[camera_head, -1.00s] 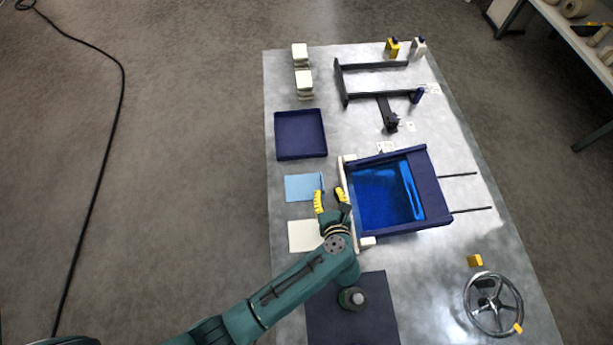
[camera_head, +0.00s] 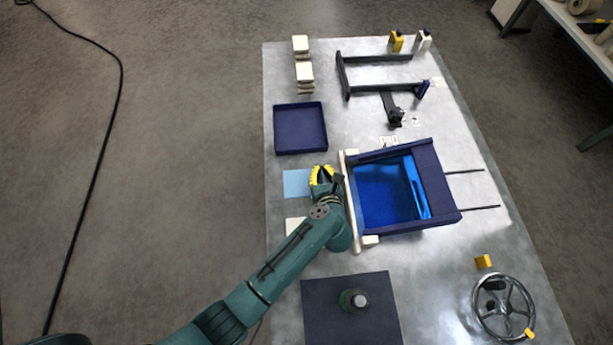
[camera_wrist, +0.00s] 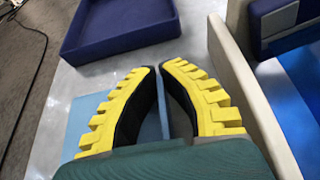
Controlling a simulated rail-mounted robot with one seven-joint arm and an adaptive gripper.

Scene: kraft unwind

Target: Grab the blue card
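The blue card (camera_head: 297,184) is a flat light-blue sheet on the table, left of the blue-walled frame. My gripper (camera_head: 321,170), with yellow ribbed fingers, is at the card's right side and hides that part of it. In the wrist view the card (camera_wrist: 82,118) shows left of the fingers. My gripper (camera_wrist: 162,66) has its fingertips close together there, with a narrow gap. A light-blue strip shows between the fingers. I cannot tell whether the fingers touch or pinch the card.
A dark blue tray (camera_head: 301,128) lies beyond the card, and a cream card (camera_head: 294,226) lies nearer, partly hidden by my arm. The blue-walled frame (camera_head: 447,187), with a pale front bar (camera_head: 350,215), stands close on the right. A dark mat (camera_head: 385,318) lies in front.

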